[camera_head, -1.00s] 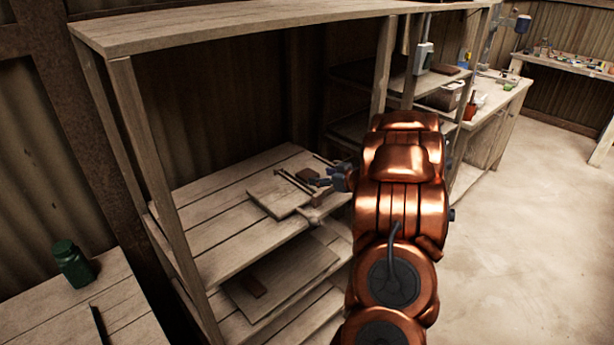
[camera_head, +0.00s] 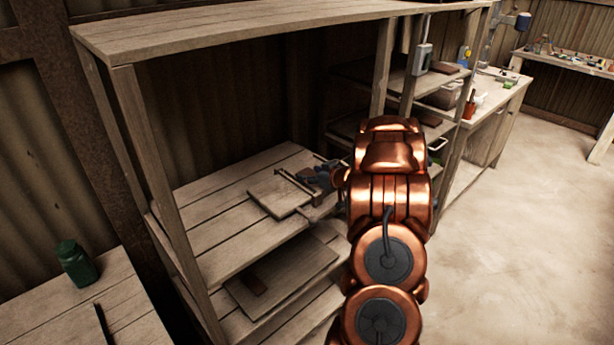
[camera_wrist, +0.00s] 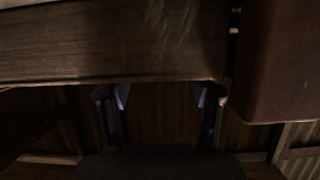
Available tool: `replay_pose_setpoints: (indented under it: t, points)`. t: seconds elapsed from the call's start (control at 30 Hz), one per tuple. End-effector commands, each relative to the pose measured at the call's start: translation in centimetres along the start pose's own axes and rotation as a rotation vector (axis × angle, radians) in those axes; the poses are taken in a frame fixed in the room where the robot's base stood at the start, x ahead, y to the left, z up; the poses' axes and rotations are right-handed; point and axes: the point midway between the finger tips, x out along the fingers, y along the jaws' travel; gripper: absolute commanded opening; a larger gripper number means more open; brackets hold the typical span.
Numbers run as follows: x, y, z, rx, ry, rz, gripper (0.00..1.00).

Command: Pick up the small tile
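A reddish-brown block (camera_wrist: 280,60) is close at the upper right of the wrist view, outside the fingers.
The shelf's wooden top (camera_head: 240,22) overhangs the work area, with an upright post (camera_head: 150,165) at left. A wooden beam (camera_wrist: 110,45) crosses the wrist view close by. A green jar (camera_head: 76,264) stands on the left table. The floor at right is clear.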

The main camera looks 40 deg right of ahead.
Motion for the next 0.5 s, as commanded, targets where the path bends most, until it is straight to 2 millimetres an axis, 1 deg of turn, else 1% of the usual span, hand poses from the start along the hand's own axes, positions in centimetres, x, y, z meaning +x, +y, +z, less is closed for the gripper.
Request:
replay_pose_setpoints:
  t: [0.03, 0.07, 0.4, 0.43, 0.5]
  points:
    - [-0.01, 0.01, 0.0, 0.0, 0.0, 0.0, 0.57]
    - [-0.01, 0.01, 0.0, 0.0, 0.0, 0.0, 0.54]
    - [-0.04, 0.03, -0.02, 0.0, 0.001, 0.0, 0.19]
    - [-0.04, 0.03, -0.02, 0.0, 0.001, 0.0, 0.17]
    - [-0.04, 0.03, -0.02, 0.0, 0.001, 0.0, 0.17]
